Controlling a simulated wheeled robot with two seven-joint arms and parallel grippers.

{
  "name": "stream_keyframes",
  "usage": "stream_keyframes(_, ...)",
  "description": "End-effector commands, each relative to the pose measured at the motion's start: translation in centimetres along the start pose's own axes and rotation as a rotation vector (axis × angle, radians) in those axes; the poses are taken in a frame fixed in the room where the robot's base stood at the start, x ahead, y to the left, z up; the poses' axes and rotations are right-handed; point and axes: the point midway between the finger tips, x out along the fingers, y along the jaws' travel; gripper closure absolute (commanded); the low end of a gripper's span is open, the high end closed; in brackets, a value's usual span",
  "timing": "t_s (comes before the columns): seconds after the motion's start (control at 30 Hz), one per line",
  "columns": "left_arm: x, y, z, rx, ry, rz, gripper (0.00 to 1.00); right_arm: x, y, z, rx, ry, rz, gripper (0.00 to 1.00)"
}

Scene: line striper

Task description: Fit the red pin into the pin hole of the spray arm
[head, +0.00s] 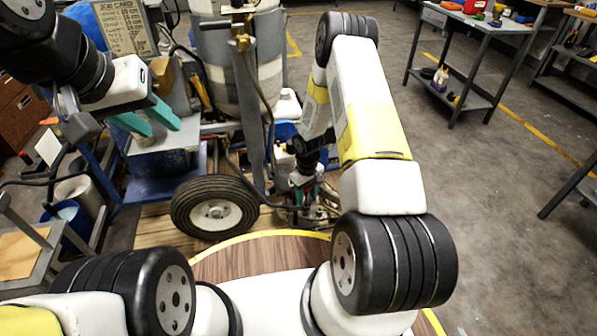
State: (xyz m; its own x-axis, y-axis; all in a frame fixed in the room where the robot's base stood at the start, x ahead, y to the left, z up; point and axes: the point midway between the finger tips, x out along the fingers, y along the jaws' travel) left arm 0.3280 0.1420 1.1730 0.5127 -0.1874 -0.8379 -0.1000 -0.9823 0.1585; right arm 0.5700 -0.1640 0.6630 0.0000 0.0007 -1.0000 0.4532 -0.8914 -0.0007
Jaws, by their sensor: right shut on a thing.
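My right gripper (305,192) reaches down beside the line striper, low and just right of its black wheel (214,207). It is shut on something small. A hint of red shows at its fingertips, which fits the red pin, but its shape is too small to make out. Metal parts, likely of the spray arm (316,212), lie right at the fingertips. The pin hole cannot be made out, and I cannot tell whether the pin touches it. My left gripper (146,119) is open and empty, its two teal fingers apart, at the upper left in front of the machine.
The striper's frame, hoses and white drum (240,55) stand close to my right forearm. Buckets (68,219) stand at the left. A grey workbench (478,22) with tools is at the upper right.

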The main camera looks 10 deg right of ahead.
Motion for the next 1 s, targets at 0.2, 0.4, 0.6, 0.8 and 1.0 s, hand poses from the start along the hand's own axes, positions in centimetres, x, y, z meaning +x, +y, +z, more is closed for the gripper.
stream_keyframes(0.2, 0.0, 0.0, 0.0, 0.000, 0.000, 0.000, 0.64, 0.3, 0.0, 0.0, 0.000, 0.000, 0.000, 1.00)
stream_keyframes(0.4, 0.0, 0.0, 0.0, 0.000, 0.000, 0.000, 0.64, 0.6, 0.0, 0.0, 0.000, 0.000, 0.000, 1.00)
stream_keyframes(0.6, 0.0, 0.0, 0.0, 0.000, 0.000, 0.000, 0.64, 0.9, 0.0, 0.0, 0.000, 0.000, 0.000, 1.00)
stream_keyframes(0.8, 0.0, 0.0, 0.0, 0.000, 0.000, 0.000, 0.64, 1.2, 0.0, 0.0, 0.000, 0.000, 0.000, 1.00)
stream_keyframes(1.0, 0.0, 0.0, 0.0, 0.000, 0.000, 0.000, 0.64, 1.4, 0.0, 0.0, 0.000, 0.000, 0.000, 1.00)
